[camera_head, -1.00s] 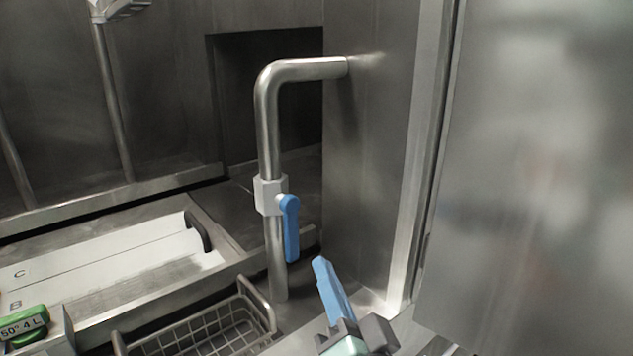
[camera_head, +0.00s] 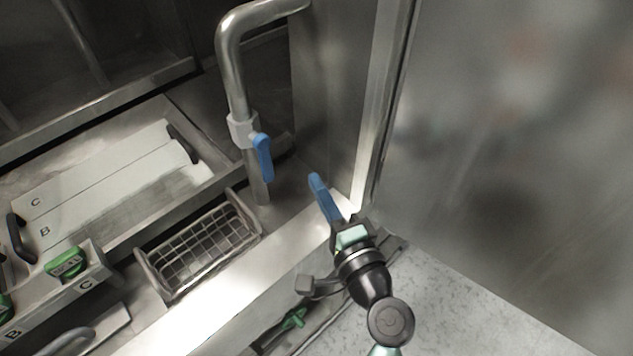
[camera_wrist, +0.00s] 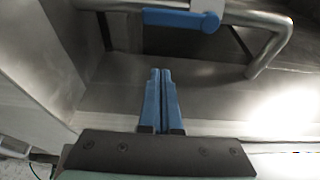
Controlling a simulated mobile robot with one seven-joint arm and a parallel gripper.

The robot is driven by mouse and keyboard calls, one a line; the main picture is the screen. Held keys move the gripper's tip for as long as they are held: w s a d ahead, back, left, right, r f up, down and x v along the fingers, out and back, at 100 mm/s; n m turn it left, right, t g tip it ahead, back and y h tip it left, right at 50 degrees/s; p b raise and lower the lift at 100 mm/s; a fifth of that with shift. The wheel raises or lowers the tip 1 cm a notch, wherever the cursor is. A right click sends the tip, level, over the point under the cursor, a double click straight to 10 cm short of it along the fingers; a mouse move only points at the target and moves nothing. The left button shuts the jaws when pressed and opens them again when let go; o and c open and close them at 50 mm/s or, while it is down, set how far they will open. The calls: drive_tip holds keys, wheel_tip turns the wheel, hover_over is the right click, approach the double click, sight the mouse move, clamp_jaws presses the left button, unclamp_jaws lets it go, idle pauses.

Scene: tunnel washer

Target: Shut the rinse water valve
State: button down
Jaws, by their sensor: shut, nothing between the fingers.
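The rinse water valve is a white-grey body (camera_head: 242,130) on a vertical steel pipe (camera_head: 232,75), with a blue lever handle (camera_head: 262,157) hanging down along the pipe. My gripper (camera_head: 314,180) has blue fingers, is shut and empty, and sits to the right of the handle, apart from it. In the wrist view the shut fingers (camera_wrist: 161,78) point toward the blue handle (camera_wrist: 180,18) at the top, with a gap between them. The valve body (camera_wrist: 207,8) is partly cut off there.
A wire basket (camera_head: 205,245) stands left of my arm, below the pipe. White panels marked C and B (camera_head: 105,185) lie in a tray at left, with green tags (camera_head: 66,262) in front. A steel wall (camera_head: 500,150) rises close on the right.

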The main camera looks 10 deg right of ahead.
sight(266, 161)
drive_tip(key=w+a+p, duration=0.2)
drive_tip(key=w+a, duration=0.2)
drive_tip(key=a, duration=0.1)
drive_tip(key=shift+w+p, duration=0.2)
drive_tip(key=shift+p, duration=0.2)
drive_tip(key=shift+w+a+p, duration=0.1)
drive_tip(key=shift+a+p, duration=0.1)
drive_tip(key=shift+p, duration=0.1)
